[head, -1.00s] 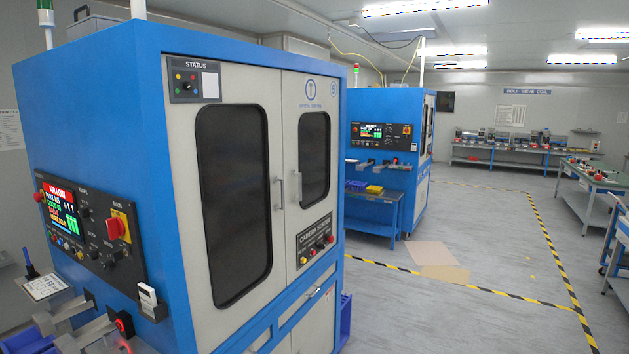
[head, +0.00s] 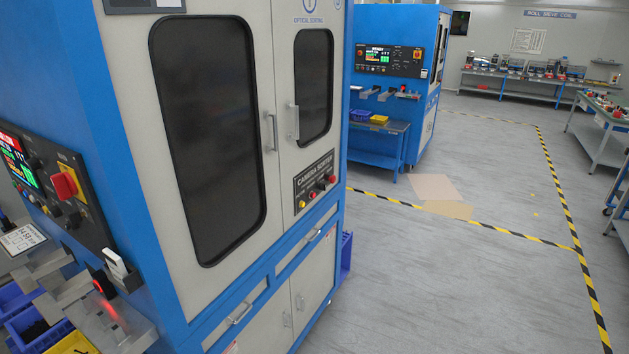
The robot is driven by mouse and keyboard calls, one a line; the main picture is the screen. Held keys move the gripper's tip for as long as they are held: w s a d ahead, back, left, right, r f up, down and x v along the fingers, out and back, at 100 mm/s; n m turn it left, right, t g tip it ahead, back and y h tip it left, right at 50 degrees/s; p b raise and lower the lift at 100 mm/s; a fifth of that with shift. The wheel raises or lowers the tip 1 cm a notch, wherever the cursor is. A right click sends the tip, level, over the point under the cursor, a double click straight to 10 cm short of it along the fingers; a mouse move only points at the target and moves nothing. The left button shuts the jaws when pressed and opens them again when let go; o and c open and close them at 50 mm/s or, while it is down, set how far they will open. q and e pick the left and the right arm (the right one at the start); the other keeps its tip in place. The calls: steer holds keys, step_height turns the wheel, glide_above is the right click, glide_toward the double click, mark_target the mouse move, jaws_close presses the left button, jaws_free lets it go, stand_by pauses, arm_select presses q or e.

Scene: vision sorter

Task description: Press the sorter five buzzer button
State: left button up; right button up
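A large blue and grey sorter cabinet (head: 320,230) fills the left half of the head view, close to me. On its left side face is a black control panel with a lit colour screen (head: 17,160), a red knob on a yellow plate (head: 66,185) and several dark knobs and buttons. A smaller panel (head: 314,184) with yellow and red buttons is on the front, below the right door window. The labels are too small to tell which button is the buzzer. Neither of my grippers is in view.
A second blue sorter (head: 398,80) stands behind, with a blue table (head: 382,145) beside it. Metal chutes (head: 70,290) and blue bins (head: 15,300) stick out at lower left. Grey floor with yellow-black tape (head: 500,228) is open to the right. A green-topped bench (head: 605,115) stands far right.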

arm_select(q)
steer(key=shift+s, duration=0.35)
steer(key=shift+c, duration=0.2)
